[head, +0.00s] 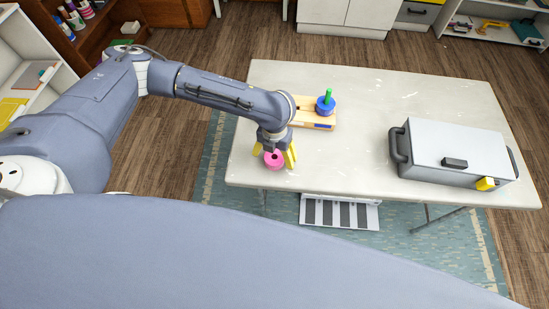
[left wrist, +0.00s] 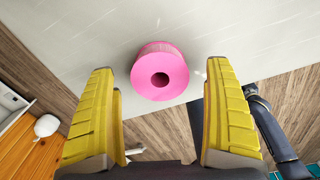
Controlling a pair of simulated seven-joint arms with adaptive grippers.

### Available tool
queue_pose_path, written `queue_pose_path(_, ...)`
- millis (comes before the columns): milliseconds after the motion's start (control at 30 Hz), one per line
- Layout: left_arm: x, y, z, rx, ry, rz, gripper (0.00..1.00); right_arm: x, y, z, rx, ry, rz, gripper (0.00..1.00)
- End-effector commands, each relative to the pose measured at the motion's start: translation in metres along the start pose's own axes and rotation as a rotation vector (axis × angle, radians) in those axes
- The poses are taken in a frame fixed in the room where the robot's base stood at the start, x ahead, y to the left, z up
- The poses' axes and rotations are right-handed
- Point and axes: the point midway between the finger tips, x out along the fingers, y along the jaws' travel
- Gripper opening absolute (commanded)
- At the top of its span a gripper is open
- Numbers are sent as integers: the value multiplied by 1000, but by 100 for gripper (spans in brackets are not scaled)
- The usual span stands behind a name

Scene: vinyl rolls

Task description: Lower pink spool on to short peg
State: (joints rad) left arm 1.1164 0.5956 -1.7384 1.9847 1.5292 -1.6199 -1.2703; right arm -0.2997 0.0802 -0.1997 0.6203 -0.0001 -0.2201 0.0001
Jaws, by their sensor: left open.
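The pink spool (head: 274,160) rests on the table near its front left edge. It also shows in the left wrist view (left wrist: 160,62), with its round hole facing the camera. My left gripper (head: 275,153) is open over the spool, with yellow fingers to either side. In the left wrist view a gap shows between the spool and each finger. A wooden peg board (head: 318,122) lies behind the gripper, partly hidden by my left arm. I cannot make out the short peg clearly. My right gripper is not in view.
A grey case (head: 457,148) with dark handles and a yellow patch stands on the right of the white table (head: 365,85). The tabletop between the board and the case is clear. The table's front edge is close to the pink spool.

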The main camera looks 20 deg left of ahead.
Motion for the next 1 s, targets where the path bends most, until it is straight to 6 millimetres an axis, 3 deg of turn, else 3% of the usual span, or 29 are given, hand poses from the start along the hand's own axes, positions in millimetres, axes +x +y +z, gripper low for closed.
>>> queue_pose_path(200, 18, 0, 0, 0, 0, 0, 86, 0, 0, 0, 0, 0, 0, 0)
queue_pose_path(500, 20, 0, 0, 1, -1, 0, 86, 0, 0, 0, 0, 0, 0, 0)
queue_pose_path(1000, 20, 0, 0, 0, -1, 0, 29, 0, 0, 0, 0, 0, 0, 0)
